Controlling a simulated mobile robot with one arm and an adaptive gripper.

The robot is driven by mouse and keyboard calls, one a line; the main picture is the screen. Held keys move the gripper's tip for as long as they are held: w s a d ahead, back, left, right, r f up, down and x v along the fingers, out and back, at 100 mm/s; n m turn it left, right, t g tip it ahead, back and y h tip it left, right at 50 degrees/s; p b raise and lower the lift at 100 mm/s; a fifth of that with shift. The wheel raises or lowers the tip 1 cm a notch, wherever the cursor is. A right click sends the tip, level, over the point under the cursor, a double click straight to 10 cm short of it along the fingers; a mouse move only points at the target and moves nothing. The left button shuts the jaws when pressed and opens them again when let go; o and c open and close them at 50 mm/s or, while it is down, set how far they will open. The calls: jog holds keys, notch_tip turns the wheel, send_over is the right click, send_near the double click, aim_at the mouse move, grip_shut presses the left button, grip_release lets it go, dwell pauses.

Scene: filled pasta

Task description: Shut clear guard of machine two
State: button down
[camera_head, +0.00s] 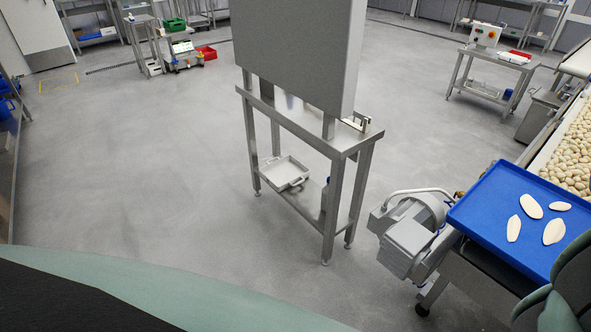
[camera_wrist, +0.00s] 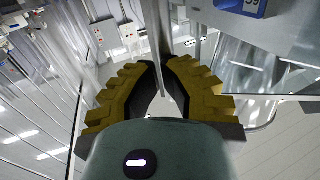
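In the wrist view, my gripper (camera_wrist: 160,66) has yellow ribbed fingers with black inner pads. The fingertips are close together, with a narrow gap between them. A pale metal post (camera_wrist: 157,25) lines up with this gap; I cannot tell whether the fingers touch it. A clear, reflective panel (camera_wrist: 262,75) stands to the right of the fingers and may be part of a guard. I cannot tell which machine it belongs to or how far it is open.
In the head view, a blue tray (camera_head: 487,217) with several pale flat pieces lies beside a conveyor of pasta (camera_head: 572,150). A grey motor unit (camera_head: 405,245) is left of it. A steel table (camera_head: 300,124) with a tall grey panel (camera_head: 295,45) stands mid-floor. Floor on the left is clear.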

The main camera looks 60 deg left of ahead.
jog(key=w+d+n+t+y+b, duration=0.1)
jog(key=d+t+b, duration=0.3)
jog(key=b, duration=1.9)
jog(key=d+n+y, duration=0.1)
jog(key=d, duration=0.4)
jog(key=b, duration=0.3)
jog(key=shift+s+f+n, duration=0.1)
jog(key=shift+n, duration=0.3)
jog(key=b, duration=0.1)
jog(key=y+b, duration=0.1)
jog(key=b, duration=0.1)
jog(key=shift+d+f+t, duration=0.15)
jog(key=shift+d+t, duration=0.15)
